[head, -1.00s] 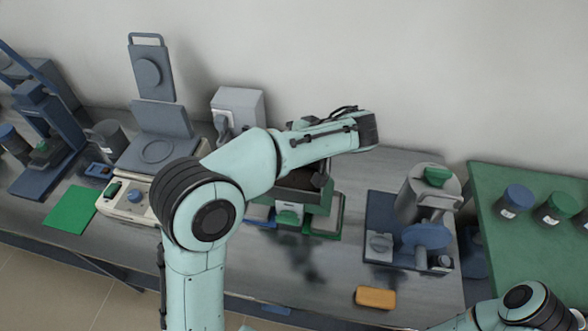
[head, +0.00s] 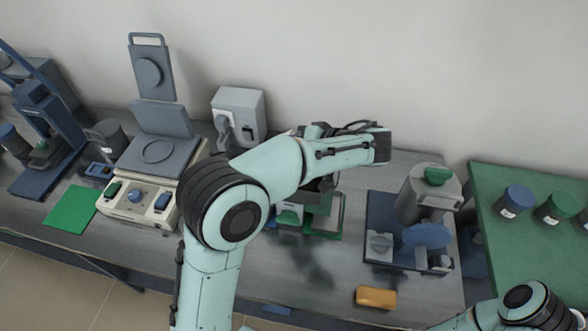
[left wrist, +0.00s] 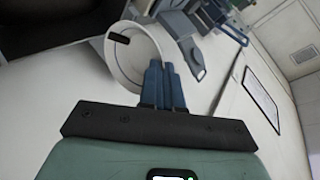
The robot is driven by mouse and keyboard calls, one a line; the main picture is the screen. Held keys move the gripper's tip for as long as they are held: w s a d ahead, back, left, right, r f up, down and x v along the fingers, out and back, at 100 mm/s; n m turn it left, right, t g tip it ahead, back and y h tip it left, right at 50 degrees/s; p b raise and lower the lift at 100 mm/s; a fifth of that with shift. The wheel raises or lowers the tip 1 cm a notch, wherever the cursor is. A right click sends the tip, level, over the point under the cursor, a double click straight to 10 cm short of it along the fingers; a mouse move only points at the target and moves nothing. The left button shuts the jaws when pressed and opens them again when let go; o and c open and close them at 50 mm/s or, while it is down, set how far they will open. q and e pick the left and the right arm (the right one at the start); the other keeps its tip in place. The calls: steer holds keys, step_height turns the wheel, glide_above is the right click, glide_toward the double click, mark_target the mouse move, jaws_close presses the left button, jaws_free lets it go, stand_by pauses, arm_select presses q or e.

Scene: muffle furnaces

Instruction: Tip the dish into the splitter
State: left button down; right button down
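The left wrist view shows a pale round dish (left wrist: 128,66), tilted, its rim at the blue fingers of my left gripper (left wrist: 163,72). The fingers are close together and appear shut on that rim. The inside of the dish looks pale with one dark mark, and I cannot make out its contents. In the head view my left forearm reaches across the bench and hides the dish and the fingertips. The splitter (head: 290,215), with green parts and a tray (head: 328,215) at its side, stands partly hidden behind and below that arm. My right gripper is out of view.
A balance-like device with a raised lid (head: 158,155) and a grey box (head: 238,115) stand left of the splitter. A blue-based machine (head: 412,225) stands right, with an orange block (head: 376,297) in front. Lidded jars (head: 515,200) sit on the green table.

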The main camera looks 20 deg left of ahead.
arm_select(q)
steer(key=shift+w+d+y, duration=0.1)
steer(key=shift+d+y, duration=0.4)
steer(key=shift+y, duration=0.1)
steer(key=shift+d+f, duration=0.15)
